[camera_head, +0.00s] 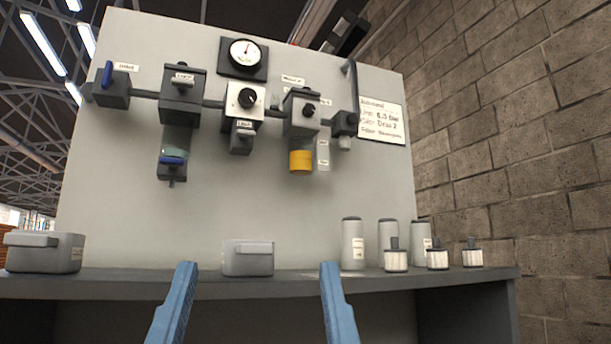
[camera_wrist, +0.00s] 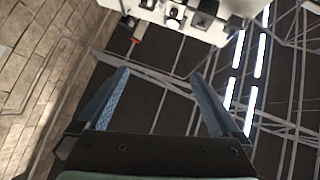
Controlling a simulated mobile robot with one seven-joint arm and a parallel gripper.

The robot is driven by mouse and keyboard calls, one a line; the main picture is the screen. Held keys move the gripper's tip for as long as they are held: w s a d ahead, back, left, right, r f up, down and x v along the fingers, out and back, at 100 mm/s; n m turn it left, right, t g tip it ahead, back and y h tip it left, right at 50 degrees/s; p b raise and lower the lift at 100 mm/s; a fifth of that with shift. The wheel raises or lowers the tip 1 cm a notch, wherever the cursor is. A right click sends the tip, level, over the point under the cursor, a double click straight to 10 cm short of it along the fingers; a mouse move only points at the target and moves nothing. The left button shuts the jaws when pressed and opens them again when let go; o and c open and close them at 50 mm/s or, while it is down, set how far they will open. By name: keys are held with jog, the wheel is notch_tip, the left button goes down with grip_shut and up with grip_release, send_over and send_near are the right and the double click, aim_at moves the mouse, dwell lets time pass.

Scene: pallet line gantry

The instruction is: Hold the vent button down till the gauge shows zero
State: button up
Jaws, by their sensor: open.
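The round gauge (camera_head: 245,53) with a white face sits at the top of the grey panel (camera_head: 240,205); its needle points roughly up and its numbers are too small to read. Below it is a row of dark and grey units on a pipe. I cannot tell which part is the vent button; the small labels are unreadable. My gripper (camera_head: 257,266) is open and empty, its two blue fingers low in the head view, before the shelf and below the units. In the wrist view my gripper (camera_wrist: 161,73) also shows open, with nothing between the fingers.
A blue-handled valve (camera_head: 110,87) and an amber-yellow bowl (camera_head: 300,161) stick out from the panel. The shelf (camera_head: 130,285) bears grey bins (camera_head: 248,258), grey canisters (camera_head: 353,243) and white filters (camera_head: 396,261). A brick wall (camera_head: 510,130) stands at right. The panel's lower middle is bare.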

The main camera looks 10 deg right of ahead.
grip_shut()
dwell(0.4)
dwell(1.2)
